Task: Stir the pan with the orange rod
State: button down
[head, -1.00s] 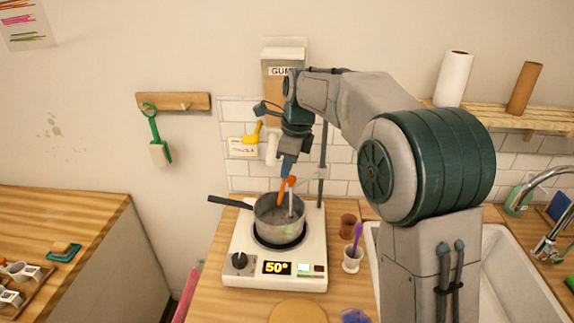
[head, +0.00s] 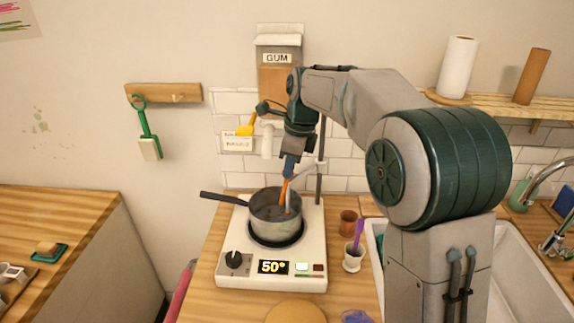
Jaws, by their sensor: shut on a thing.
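The grey pan (head: 274,222) stands on the white hotplate (head: 226,272), its dark handle pointing left. The orange rod (head: 285,190) reaches down into the pan, tilted a little. Its lower end is inside the pan, and I cannot make out whether it touches the bottom. My gripper (head: 289,168) is above the pan, pointing down, and is shut on the rod's upper end. The liquid in the pan is dark and only partly visible.
The hotplate display reads 50°. A stand pole (head: 320,180) rises close behind the pan. A white cup with a purple tool (head: 353,263) and a brown cup (head: 348,224) stand right of the hotplate. The sink (head: 515,245) is further right.

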jog(key=shift+b+x, duration=1.95)
jog(key=shift+x, duration=2.45)
